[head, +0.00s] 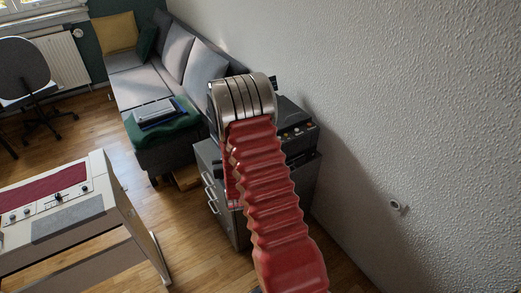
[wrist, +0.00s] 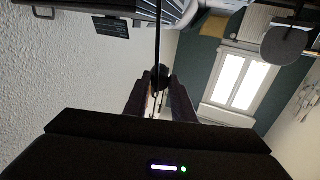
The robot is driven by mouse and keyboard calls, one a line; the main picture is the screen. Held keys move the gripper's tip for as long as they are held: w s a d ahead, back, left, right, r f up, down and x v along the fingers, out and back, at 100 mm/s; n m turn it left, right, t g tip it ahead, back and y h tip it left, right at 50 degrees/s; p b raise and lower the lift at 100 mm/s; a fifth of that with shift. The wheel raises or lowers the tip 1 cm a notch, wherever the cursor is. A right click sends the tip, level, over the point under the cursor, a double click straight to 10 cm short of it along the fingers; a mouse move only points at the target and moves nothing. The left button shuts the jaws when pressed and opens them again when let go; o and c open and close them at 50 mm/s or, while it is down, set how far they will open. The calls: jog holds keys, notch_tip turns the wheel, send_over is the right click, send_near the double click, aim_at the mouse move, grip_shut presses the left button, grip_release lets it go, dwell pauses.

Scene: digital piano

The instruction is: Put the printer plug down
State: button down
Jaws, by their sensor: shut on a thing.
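The printer plug (wrist: 160,74) is a small dark round piece in the wrist view, with a thin black cable (wrist: 157,35) running from it to the top edge. My gripper (wrist: 160,88) has its two dark fingers on either side of the plug and is shut on it. The plug's far side and prongs cannot be made out. In the head view my red arm and its metal wrist hide the gripper and the plug. A black printer (head: 296,122) stands partly behind my arm, against the wall.
The printer stands on a grey cabinet (head: 238,222) with handles. A wall socket (head: 398,206) is at the right. A grey sofa (head: 150,80) with a green blanket (head: 180,126) is behind. The digital piano (head: 70,215) is at the left, with bare wooden floor between.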

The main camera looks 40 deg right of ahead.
jog(key=w+a+r+n+y, duration=0.1)
jog(key=a+r+n+y, duration=0.1)
jog(key=a, duration=0.9)
jog(key=w+a+r+n+t+y, duration=0.1)
jog(key=a+r+n+y, duration=0.2)
jog(key=a, duration=0.9)
notch_tip(320, 180, up, 3)
jog(key=y, duration=0.2)
jog(key=shift+w+a+r+t+y, duration=0.15)
jog(key=shift+a+r+t+y, duration=0.05)
jog(key=shift+t+y, duration=0.1)
